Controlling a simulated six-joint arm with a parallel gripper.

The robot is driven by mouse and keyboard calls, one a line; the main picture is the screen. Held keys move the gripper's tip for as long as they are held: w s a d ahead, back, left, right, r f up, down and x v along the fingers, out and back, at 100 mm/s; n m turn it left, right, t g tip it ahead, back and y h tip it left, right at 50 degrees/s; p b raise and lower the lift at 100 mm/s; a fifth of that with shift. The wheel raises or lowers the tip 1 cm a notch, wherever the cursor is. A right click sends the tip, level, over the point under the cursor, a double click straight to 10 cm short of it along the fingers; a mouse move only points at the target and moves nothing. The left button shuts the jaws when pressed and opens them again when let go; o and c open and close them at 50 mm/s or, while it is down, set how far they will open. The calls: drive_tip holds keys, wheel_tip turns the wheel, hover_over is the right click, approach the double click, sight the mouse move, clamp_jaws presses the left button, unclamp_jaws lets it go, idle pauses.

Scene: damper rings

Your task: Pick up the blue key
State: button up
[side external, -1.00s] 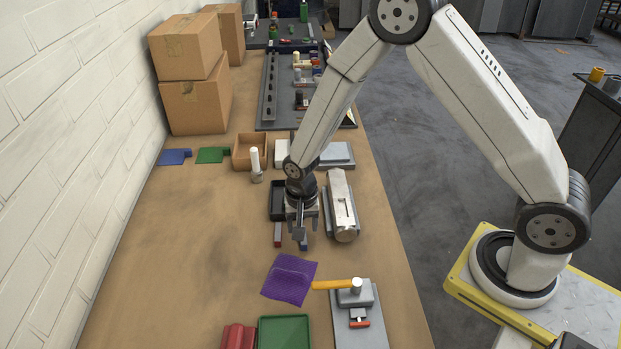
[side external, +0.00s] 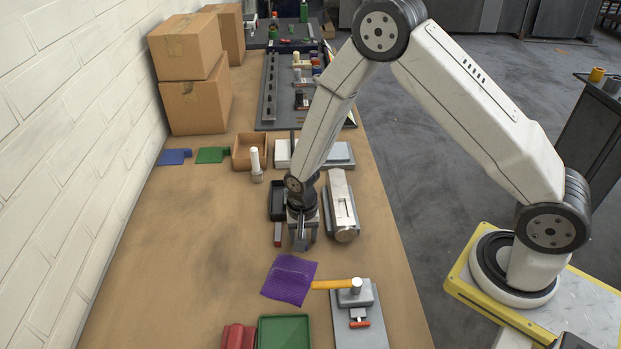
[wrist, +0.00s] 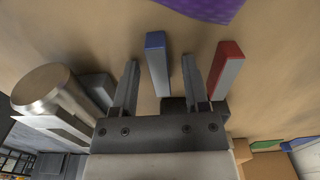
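The blue key is a grey bar with a blue end, and in the wrist view (wrist: 156,62) it lies between the two fingers of my gripper (wrist: 160,64). A gap shows on each side of the bar, so the fingers are open around it and not closed on it. In the side external view my gripper (side external: 305,243) is low over the table and hides the blue key. A similar red-ended key (side external: 278,236) lies just to its left; it also shows in the wrist view (wrist: 228,70), right of the right finger.
A metal cylinder on a block (side external: 343,208) stands close to the gripper's right. A black holder (side external: 276,200) is behind the keys. The table's left side (side external: 190,260) is clear.

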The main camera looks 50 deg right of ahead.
clamp_jaws()
drive_tip(key=shift+r, duration=0.1)
drive_tip(key=shift+r, duration=0.7)
drive_tip(key=s+d+r, duration=0.1)
drive_tip(key=s+r, duration=1)
drive_tip(key=s, duration=0.3)
drive_tip(key=shift+d+r, duration=0.2)
drive_tip(key=shift+d, duration=0.05)
